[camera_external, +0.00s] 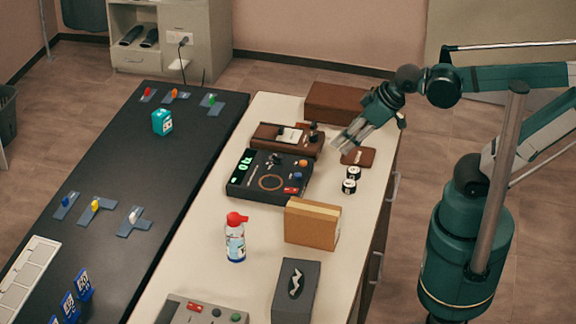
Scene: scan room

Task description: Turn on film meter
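A brown meter box with a white dial window (288,139) and dark knobs sits on the cream bench. Just in front of it is a black instrument (268,178) with a lit green display, a round ring, a blue knob, an orange knob and a red switch. I cannot tell for sure which of the two is the film meter. My gripper (345,142) hangs above the bench, right of the brown meter and apart from both instruments. Its fingers look parted, with nothing between them.
Two small black-and-white cylinders (351,180), a brown pad (358,156) and a tan box (312,224) are near. A brown case (336,103) lies behind. A red-capped spray can (235,238) and grey box (296,290) stand in front. A dark bench (150,190) adjoins at left.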

